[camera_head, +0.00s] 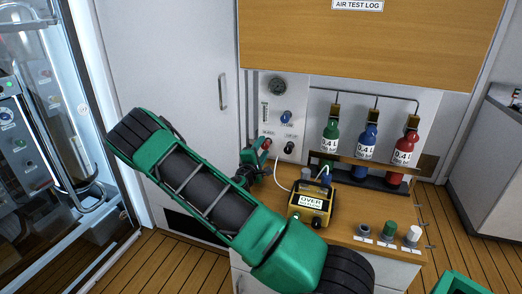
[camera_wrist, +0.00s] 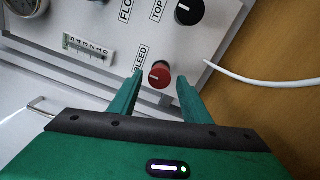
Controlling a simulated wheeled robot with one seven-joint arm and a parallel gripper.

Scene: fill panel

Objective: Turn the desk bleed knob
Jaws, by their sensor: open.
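The bleed knob (camera_wrist: 159,75) is red with a white pointer line, on a light panel beside the label BLEED in the wrist view. In the head view the red knob (camera_head: 267,144) shows small on the panel, close to my gripper. My gripper (camera_wrist: 158,78) is open, with one green finger on each side of the knob in the wrist view. I see gaps between the fingers and the knob; whether the fingertips reach its depth I cannot tell. In the head view my gripper (camera_head: 258,154) is at the panel's lower left, above the desk.
A black knob (camera_wrist: 189,11), a flow scale (camera_wrist: 89,49) and a gauge (camera_head: 277,86) are on the same panel. A white hose (camera_head: 283,184) runs to a yellow box (camera_head: 310,204) on the desk (camera_head: 345,225). Green, blue and red bottles (camera_head: 367,148) stand at right.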

